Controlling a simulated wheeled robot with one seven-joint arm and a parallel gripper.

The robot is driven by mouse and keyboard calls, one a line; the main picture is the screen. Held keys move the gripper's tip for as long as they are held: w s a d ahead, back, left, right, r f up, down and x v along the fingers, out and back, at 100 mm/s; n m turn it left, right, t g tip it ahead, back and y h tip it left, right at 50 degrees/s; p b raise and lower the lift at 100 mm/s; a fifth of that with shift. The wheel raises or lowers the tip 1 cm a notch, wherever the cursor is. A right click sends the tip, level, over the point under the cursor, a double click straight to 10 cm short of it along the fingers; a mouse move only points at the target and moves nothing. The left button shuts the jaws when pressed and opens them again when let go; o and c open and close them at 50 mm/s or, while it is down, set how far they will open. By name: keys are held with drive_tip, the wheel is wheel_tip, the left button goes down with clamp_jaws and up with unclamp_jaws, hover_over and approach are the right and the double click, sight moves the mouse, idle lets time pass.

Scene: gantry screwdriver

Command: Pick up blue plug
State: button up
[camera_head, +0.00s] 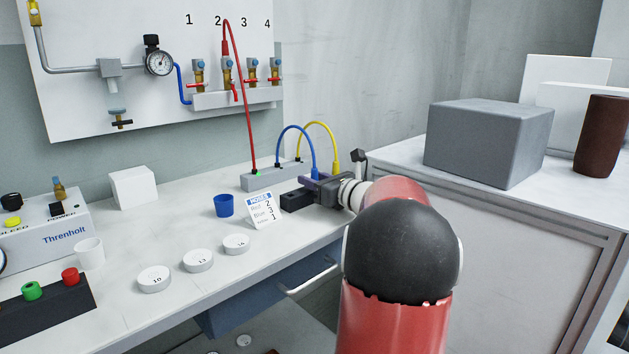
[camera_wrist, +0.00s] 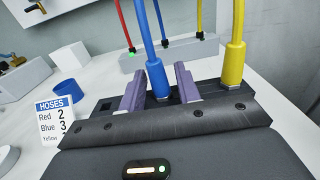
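The blue plug (camera_wrist: 158,82) stands upright in the dark block (camera_wrist: 112,97), with its blue hose arching back to the grey block (camera_head: 262,178). In the head view the blue plug (camera_head: 315,173) is partly hidden behind my gripper (camera_head: 314,183). In the wrist view my gripper (camera_wrist: 162,86) has its two purple fingers on either side of the blue plug's lower part. Gaps show between the fingers and the plug, so it looks open around the plug.
The yellow plug (camera_wrist: 235,65) stands close to the right of my gripper. A card (camera_head: 263,211) listing hoses and a blue cup (camera_head: 224,205) are to the left. A red hose (camera_head: 243,100) runs up to the wall panel. Numbered white discs (camera_head: 198,260) lie at the front.

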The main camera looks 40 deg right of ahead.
clamp_jaws()
